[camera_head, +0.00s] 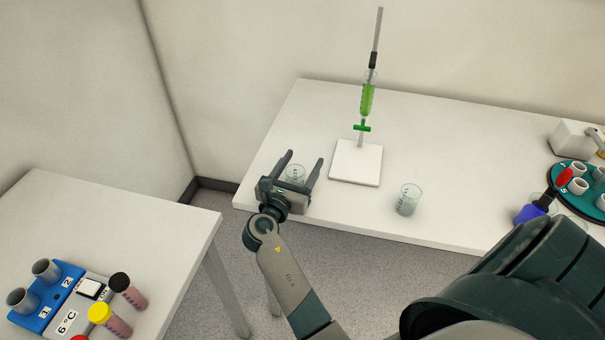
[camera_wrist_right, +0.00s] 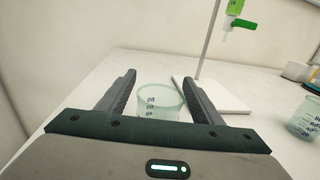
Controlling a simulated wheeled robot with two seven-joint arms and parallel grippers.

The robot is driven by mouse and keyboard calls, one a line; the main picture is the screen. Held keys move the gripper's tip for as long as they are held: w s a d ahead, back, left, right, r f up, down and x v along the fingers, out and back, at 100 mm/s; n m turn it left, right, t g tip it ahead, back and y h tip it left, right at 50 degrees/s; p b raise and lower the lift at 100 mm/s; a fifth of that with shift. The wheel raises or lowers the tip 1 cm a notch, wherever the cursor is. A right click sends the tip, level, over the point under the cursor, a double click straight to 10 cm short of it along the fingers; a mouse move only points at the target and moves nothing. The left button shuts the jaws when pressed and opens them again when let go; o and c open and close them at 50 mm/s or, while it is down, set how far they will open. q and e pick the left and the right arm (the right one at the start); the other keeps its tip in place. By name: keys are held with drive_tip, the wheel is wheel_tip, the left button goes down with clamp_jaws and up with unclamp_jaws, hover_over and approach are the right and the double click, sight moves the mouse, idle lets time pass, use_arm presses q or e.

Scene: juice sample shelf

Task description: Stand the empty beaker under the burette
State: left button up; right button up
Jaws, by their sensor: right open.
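A burette (camera_head: 367,98) with green liquid and a green stopcock stands over a white base plate (camera_head: 345,172); nothing stands on the plate. The plate also shows in the right wrist view (camera_wrist_right: 232,101). A clear beaker (camera_head: 295,172) stands left of the plate and looks empty; it also shows in the right wrist view (camera_wrist_right: 160,101). My right gripper (camera_head: 304,157) is open, with one finger on each side of this beaker and gaps to it. A second beaker (camera_head: 408,200), right of the plate, looks greenish; its contents are unclear. My left gripper is out of view.
A green round rack (camera_head: 566,182) with tubes, a blue bottle (camera_head: 529,213) and a white device (camera_head: 572,138) are at the right. A nearer table at left holds a blue tube block (camera_head: 40,300) and capped tubes (camera_head: 128,290). The bench between plate and second beaker is clear.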

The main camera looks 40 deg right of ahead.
drive_tip(key=shift+a+r, duration=0.15)
drive_tip(key=shift+c, duration=0.7)
drive_tip(key=c, duration=1)
drive_tip(key=shift+c, duration=0.3)
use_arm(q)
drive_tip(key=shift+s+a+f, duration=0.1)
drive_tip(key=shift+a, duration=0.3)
